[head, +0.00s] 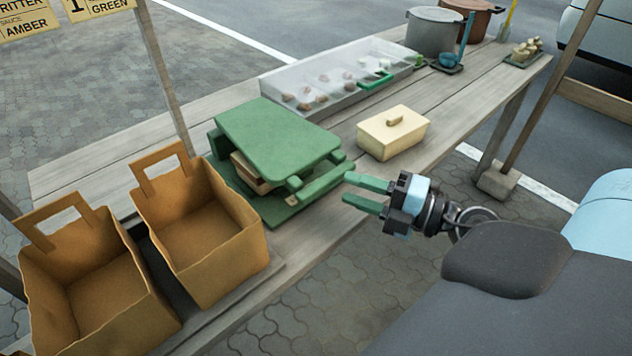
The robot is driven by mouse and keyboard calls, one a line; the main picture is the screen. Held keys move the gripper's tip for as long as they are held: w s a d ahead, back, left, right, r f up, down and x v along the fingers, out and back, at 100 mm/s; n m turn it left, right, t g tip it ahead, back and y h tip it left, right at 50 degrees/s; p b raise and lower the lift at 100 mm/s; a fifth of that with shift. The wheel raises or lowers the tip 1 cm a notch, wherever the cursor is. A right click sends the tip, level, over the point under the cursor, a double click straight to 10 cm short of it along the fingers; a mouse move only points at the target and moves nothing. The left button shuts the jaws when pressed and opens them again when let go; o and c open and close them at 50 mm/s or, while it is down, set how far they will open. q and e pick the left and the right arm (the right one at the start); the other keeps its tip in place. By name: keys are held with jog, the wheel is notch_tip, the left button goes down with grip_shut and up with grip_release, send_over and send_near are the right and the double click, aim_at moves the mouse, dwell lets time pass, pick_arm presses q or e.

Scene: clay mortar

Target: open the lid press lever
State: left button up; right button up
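The green press (275,138) sits on the wooden table, its broad flat lid lying level over a pale block (248,172). A green lever bar (322,184) runs along the press's front right side, low beside the lid, with a short green peg near each end. My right gripper (347,187) comes in from the right with two green fingers. They are apart with nothing visible between them. The fingertips are just right of the lever's far end; I cannot tell whether they touch it. My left gripper is out of view.
Two brown open bags (205,245) stand at the table's near left. A cream box with a knobbed lid (393,135) is right of the press. Behind is a clear-covered tray (335,85); grey and brown pots stand at the far end. A post (165,75) rises behind the press.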

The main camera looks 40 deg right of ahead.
aim_at(321, 179)
jog(key=shift+p+x, duration=0.65)
jog(key=shift+x, duration=3.3)
grip_shut()
